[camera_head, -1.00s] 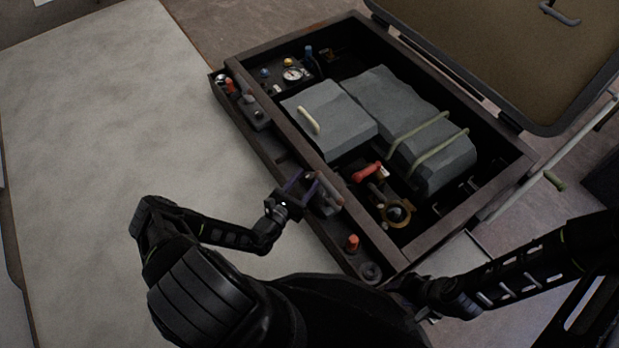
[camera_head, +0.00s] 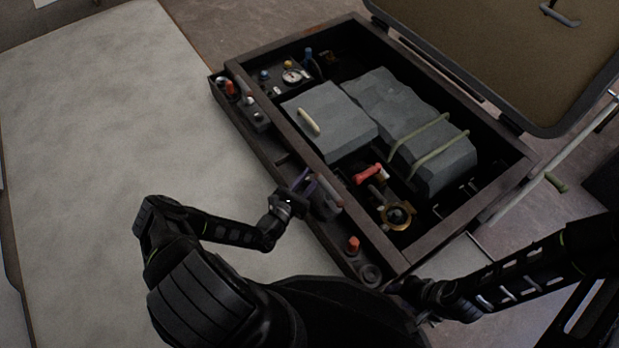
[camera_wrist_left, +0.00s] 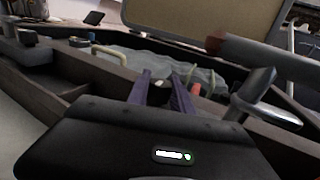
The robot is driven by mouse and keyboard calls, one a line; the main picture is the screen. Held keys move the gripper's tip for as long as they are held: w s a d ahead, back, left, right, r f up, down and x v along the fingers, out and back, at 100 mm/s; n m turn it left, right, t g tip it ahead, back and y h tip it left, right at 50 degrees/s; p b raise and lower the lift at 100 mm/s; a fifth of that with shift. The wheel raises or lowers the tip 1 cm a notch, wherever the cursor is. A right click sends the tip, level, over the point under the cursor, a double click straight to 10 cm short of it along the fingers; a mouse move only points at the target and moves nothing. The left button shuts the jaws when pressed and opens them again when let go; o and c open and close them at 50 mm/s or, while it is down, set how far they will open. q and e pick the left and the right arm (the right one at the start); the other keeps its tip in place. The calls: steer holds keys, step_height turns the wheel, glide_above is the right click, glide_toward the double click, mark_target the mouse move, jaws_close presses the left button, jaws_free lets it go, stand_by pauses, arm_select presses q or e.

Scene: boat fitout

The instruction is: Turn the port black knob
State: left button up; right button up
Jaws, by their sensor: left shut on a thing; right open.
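My left gripper (camera_head: 306,184) is over the narrow ledge along the near side of the box, its purple fingers pointing toward the box. In the left wrist view the fingers (camera_wrist_left: 160,92) are shut on a dark round knob (camera_wrist_left: 158,94) with a pale spot on top. I take this to be the black knob. In the head view the gripper hides it. My right gripper (camera_head: 422,292) is low by the box's near right corner, open and apart from the knob, its fingers hard to make out.
A lever with a grey-brown grip (camera_head: 328,190) stands just right of my left gripper. An orange knob (camera_head: 353,244) is further along the ledge. The open box (camera_head: 440,238) holds grey blocks (camera_head: 330,120), a red handle (camera_head: 368,174) and a brass ring (camera_head: 397,215). The pale surface at left is clear.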

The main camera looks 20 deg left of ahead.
arm_select(q)
jaws_close()
steer(key=m+h+b, duration=0.1)
steer(key=h+b, duration=0.1)
steer(key=m+g+h+b, duration=0.1)
steer(key=shift+f+m+h, duration=0.25)
steer(key=shift+m+h, duration=0.05)
steer(key=shift+h, duration=0.1)
steer(key=m+g+h+b, duration=0.1)
steer(key=m+h+b, duration=0.1)
steer(key=h+b, duration=0.1)
steer(key=shift+m+g, duration=0.3)
steer(key=shift+g, duration=0.1)
steer(key=shift+m+g+h+b, duration=0.4)
steer(key=shift+m+h+b, duration=0.1)
steer(key=shift+h+b, duration=0.25)
steer(key=shift+r+m+g+h, duration=0.1)
steer(key=shift+m+g+h, duration=0.7)
steer(key=shift+g+h, duration=0.3)
steer(key=shift+r+m+g+h, duration=0.1)
steer(key=shift+m+g+h, duration=1.3)
steer(key=shift+g, duration=0.2)
